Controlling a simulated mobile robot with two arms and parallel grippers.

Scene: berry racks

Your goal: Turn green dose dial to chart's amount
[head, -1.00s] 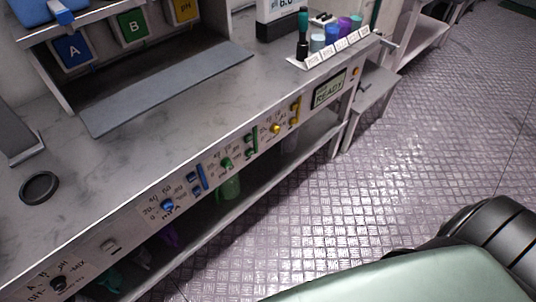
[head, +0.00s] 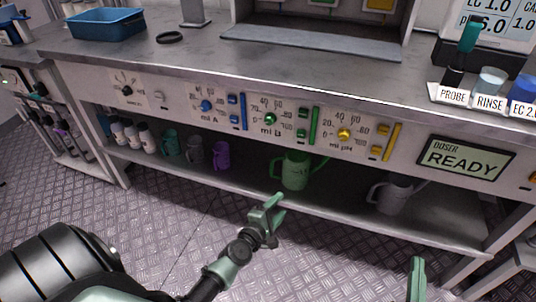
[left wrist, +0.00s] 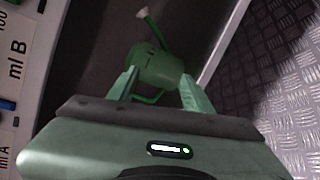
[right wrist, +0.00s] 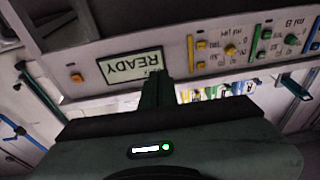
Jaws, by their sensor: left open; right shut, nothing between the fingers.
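The green dose dial (head: 270,119) sits on the front panel between the blue dial (head: 206,105) and the yellow dial (head: 344,133), above the label "ml B". Its pointer setting is too small to read. It also shows upside down in the right wrist view (right wrist: 291,39). My left gripper (head: 268,212) is open and empty, below and in front of the panel, apart from the dial. My right gripper (head: 416,268) is shut and empty at the lower right; in its wrist view the closed fingers (right wrist: 157,88) show. A display (head: 492,22) at the upper right, partly cut off, reads EC 1.0 and pH 6.0.
A green jug (head: 295,172) stands on the lower shelf below the dial; it also shows beyond the open fingers in the left wrist view (left wrist: 157,66). The doser screen (head: 464,160) reads READY. Blue, green and yellow sliders or buttons flank the dials. A blue tray (head: 106,24) stands on the bench.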

